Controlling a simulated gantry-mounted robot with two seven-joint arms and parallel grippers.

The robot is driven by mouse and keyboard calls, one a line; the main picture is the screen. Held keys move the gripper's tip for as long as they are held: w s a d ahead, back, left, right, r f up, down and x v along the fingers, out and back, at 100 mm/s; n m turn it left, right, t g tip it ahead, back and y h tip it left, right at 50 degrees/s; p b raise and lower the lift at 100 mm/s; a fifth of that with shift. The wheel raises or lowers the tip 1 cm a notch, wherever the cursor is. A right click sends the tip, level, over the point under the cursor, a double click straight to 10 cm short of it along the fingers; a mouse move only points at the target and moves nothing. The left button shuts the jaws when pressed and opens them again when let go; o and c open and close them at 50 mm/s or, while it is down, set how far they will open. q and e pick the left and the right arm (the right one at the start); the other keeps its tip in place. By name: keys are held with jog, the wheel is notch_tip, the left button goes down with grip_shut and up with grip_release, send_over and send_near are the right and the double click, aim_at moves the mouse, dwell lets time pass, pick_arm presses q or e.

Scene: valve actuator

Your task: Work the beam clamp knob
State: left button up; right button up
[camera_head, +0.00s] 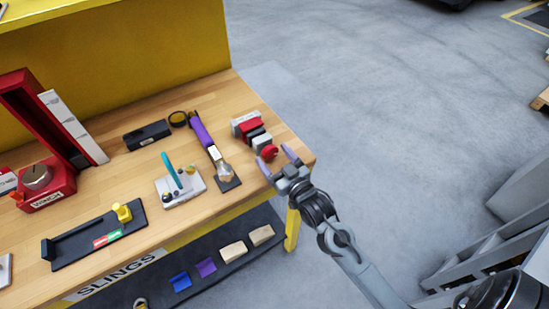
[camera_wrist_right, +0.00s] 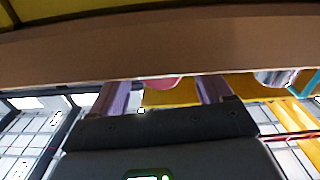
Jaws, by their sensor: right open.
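The beam clamp (camera_head: 252,131), a block of grey, red and black parts, lies near the right end of the wooden bench. Its round red knob (camera_head: 268,152) faces the bench's front edge. My right gripper (camera_head: 276,160) is open, its two purple-tipped fingers spread on either side of the knob's near side. I cannot tell whether they touch it. In the right wrist view a red rounded patch, likely the knob (camera_wrist_right: 162,82), shows between the fingers (camera_wrist_right: 163,92), mostly hidden by a brown band. My left gripper is out of view.
Left of the clamp lie a purple-handled tool (camera_head: 200,131) and a grey plate with a teal lever (camera_head: 181,187). A black tray with a yellow knob (camera_head: 100,236) and a red stand (camera_head: 48,190) are farther left. Open floor (camera_head: 400,110) lies to the right.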

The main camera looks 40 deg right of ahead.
jog(key=shift+w, duration=0.1)
jog(key=shift+c, duration=0.3)
jog(key=c, duration=1)
jog(key=shift+r+p, duration=0.15)
jog(key=shift+p, duration=0.25)
jog(key=m+p, duration=0.5)
jog(key=p, duration=0.1)
jog(key=shift+r, duration=0.1)
jog(key=shift+m+p, duration=0.35)
jog(key=shift+m, duration=0.05)
jog(key=shift+f, duration=0.25)
jog(key=o, duration=1.1)
jog(key=shift+c, duration=0.2)
